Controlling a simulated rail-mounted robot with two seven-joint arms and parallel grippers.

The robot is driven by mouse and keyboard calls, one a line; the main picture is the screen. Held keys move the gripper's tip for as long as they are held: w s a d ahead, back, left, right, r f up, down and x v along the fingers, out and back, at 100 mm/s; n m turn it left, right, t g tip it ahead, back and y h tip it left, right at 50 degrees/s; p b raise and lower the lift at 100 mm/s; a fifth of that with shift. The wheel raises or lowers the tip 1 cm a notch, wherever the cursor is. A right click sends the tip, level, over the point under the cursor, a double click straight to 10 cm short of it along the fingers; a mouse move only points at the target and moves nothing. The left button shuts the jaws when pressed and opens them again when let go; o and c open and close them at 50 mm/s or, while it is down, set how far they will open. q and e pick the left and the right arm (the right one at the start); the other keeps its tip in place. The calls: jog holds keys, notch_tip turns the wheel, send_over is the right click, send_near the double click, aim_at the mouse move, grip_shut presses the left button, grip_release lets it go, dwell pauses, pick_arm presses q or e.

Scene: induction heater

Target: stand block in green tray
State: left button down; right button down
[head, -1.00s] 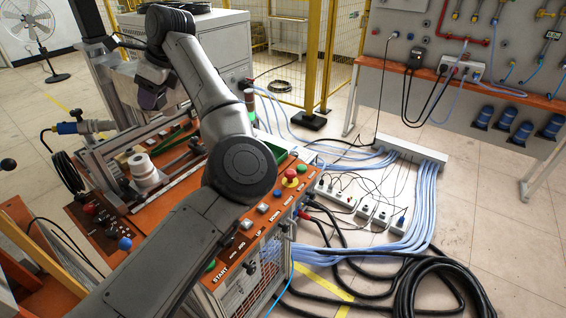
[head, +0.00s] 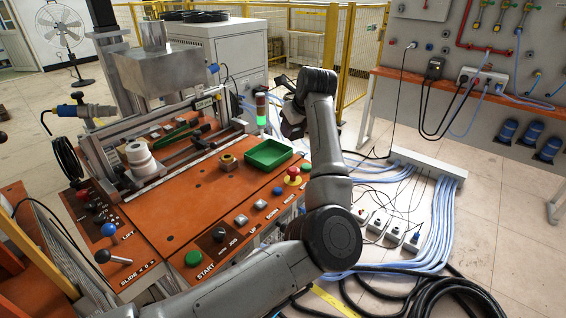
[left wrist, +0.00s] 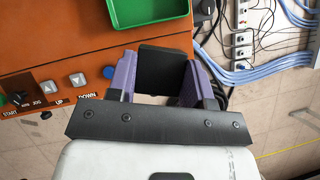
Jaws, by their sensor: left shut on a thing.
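The green tray (head: 270,154) lies on the right part of the orange machine top, and its near part shows at the top of the left wrist view (left wrist: 148,22). It looks empty in the head view. My left gripper (left wrist: 164,75) has purple fingers shut on a black block (left wrist: 165,70). In the left wrist view the block is below the tray in the picture, near the panel's edge. In the head view my left gripper (head: 292,122) is right of the tray, partly hidden by its wrist, and the block cannot be made out. My right gripper is not in view.
A brass nut (head: 228,160) sits left of the tray. A red emergency button (head: 293,177) and other buttons line the panel's right edge. A signal lamp (head: 261,110) stands behind the tray. White insulators (head: 141,158) stand further left. Cables and power strips lie on the floor right.

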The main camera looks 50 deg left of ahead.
pick_arm(q)
jog(key=shift+w+d+f, duration=0.2)
jog(key=shift+w+f, duration=0.1)
jog(key=shift+w, duration=0.05)
jog(key=shift+w+a+f, duration=0.1)
jog(key=shift+a+f, duration=0.05)
jog(key=shift+f, duration=0.2)
jog(key=b, duration=0.4)
send_over(267, 155)
jog(key=d, duration=0.2)
jog(key=f, duration=0.6)
jog(key=shift+s+f, duration=0.2)
jog(key=shift+f, duration=0.1)
jog(key=shift+f+b, duration=1.3)
jog(key=shift+f, duration=0.7)
